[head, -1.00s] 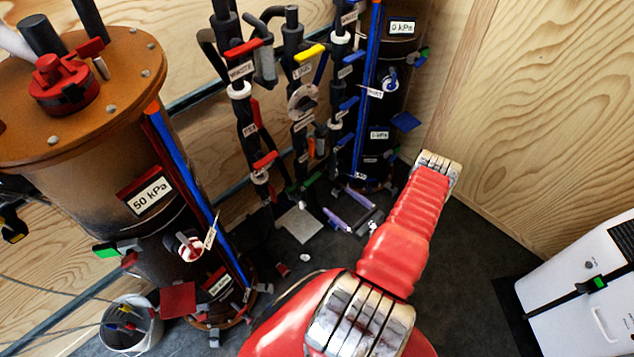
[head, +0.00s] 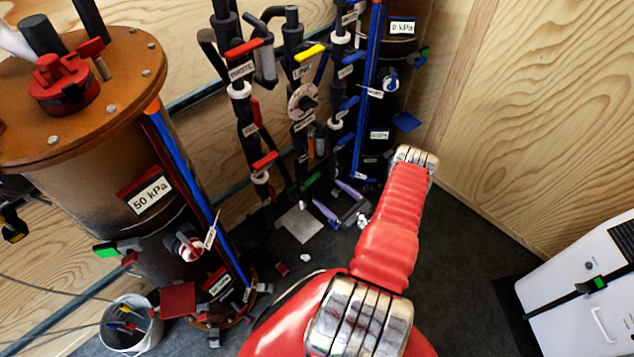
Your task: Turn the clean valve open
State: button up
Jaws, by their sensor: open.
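Several valves with coloured handles sit on dark pipes in front of the wood wall. A red handle (head: 245,48), a yellow handle (head: 309,53) and a lower red handle (head: 265,160) lie across their pipes. Blue handles, one of them a blue handle (head: 349,103), sit on the pipe further right. Most tags are too small to read, so I cannot tell which valve is the clean one. My red arm reaches up from the bottom, its far joint right of the pipes and apart from them in the picture. My gripper cannot be made out beyond the arm.
A large brown filter tank (head: 110,190) with a 50 kPa sign stands at left. A darker tank (head: 395,75) with a 0 kPa sign stands behind the pipes. A white bucket (head: 130,335) is at lower left, a white cabinet (head: 590,285) at right. Dark floor is open between.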

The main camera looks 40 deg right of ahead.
aim_at(315, 180)
jog(key=w, duration=0.8)
jog(key=shift+w+a, duration=0.1)
jog(key=shift+c, duration=0.5)
jog(key=c, duration=0.9)
jog(key=shift+c, duration=0.2)
